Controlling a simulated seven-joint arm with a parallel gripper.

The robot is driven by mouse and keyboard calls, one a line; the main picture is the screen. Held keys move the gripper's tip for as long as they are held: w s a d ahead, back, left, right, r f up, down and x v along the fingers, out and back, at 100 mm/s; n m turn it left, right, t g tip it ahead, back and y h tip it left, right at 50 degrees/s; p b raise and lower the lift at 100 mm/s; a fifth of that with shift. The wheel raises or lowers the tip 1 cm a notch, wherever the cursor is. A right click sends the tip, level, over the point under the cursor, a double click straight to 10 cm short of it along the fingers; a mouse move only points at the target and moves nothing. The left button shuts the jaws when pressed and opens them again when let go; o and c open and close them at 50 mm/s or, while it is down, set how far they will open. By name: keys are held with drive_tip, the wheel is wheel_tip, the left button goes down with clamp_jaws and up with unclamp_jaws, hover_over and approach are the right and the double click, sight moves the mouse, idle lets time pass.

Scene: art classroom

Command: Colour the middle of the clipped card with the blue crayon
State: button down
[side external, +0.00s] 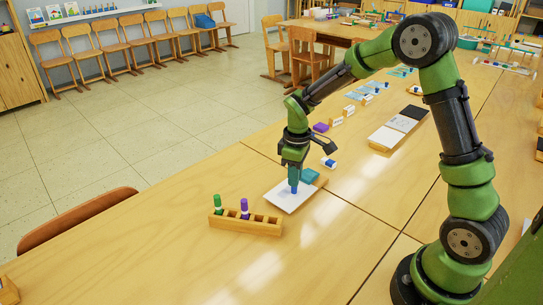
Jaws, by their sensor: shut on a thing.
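My gripper (293,170) points down over the white card (283,203) and is shut on the blue crayon (294,189). The crayon stands upright, with its lower end at or just above the card; I cannot tell whether it touches. The card lies on a wooden board (316,190) with a teal clip (309,176) at its far right edge. I cannot make out any blue mark on the card; the crayon and gripper hide part of it.
A wooden rack (252,226) with a green crayon (218,203) and a purple crayon (244,208) stands at the front left of the card. A small blue-and-white item (328,163) and a purple block (320,127) lie behind.

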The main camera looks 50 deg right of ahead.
drive_tip(key=a, duration=0.5)
drive_tip(key=shift+s, duration=0.1)
drive_tip(key=d, duration=0.7)
drive_tip(key=shift+d, duration=0.25)
drive_tip(key=shift+w+a+r, duration=0.1)
drive_tip(key=shift+w+r, duration=0.1)
drive_tip(key=shift+r, duration=0.15)
wheel_tip(320, 180, up, 8)
drive_tip(key=shift+f, duration=0.25)
